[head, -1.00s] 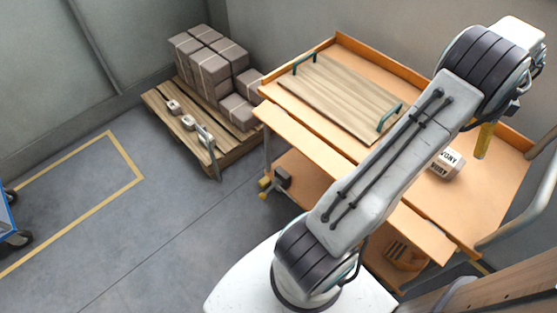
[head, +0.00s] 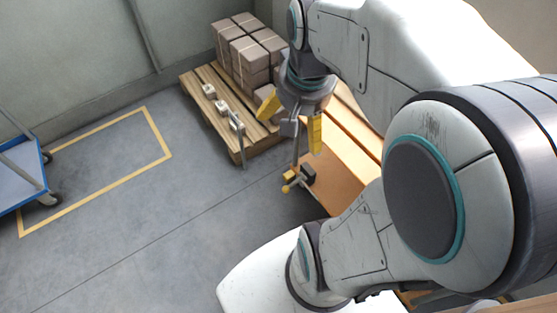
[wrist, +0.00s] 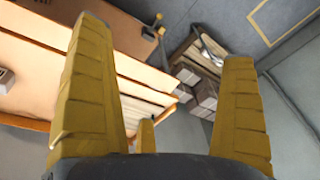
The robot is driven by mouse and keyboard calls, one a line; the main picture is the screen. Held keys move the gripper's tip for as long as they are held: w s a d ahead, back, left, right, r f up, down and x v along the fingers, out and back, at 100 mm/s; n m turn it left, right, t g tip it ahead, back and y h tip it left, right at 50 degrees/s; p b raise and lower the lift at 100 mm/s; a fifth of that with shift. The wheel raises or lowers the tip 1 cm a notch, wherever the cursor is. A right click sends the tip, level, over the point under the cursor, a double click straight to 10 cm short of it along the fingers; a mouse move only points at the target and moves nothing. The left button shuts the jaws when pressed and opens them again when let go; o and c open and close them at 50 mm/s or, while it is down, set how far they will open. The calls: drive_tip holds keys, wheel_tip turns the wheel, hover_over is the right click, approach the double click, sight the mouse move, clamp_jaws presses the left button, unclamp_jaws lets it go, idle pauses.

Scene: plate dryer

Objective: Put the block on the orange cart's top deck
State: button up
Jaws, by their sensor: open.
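My gripper (head: 291,126) has its yellow fingers spread apart and pointing down in the head view, in front of the far end of the orange cart (head: 343,178). In the wrist view my gripper (wrist: 168,48) is open, with nothing held between the fingers. The orange cart (wrist: 140,72) fills the left of that view. A pale block (wrist: 5,78) shows at the left edge, cut off by the frame, against the cart's orange surface. It is clear of the fingers. In the head view my arm hides most of the cart's top deck, and the block is not visible there.
A blue cart (head: 20,172) is at the left edge. The floor between, with a yellow outline, is clear.

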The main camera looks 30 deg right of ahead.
drive_tip(key=s+a+f+n, duration=0.2)
drive_tip(key=s+a+n, duration=0.3)
drive_tip(key=a+n, duration=0.2)
drive_tip(key=shift+s+a+t+y, duration=0.25)
drive_tip(key=shift+a+t+y, duration=0.1)
drive_tip(key=shift+t+y, duration=0.05)
wheel_tip(320, 180, up, 6)
drive_tip(key=p, duration=0.5)
drive_tip(key=shift+s+d+f, duration=0.1)
drive_tip(key=shift+d, duration=0.05)
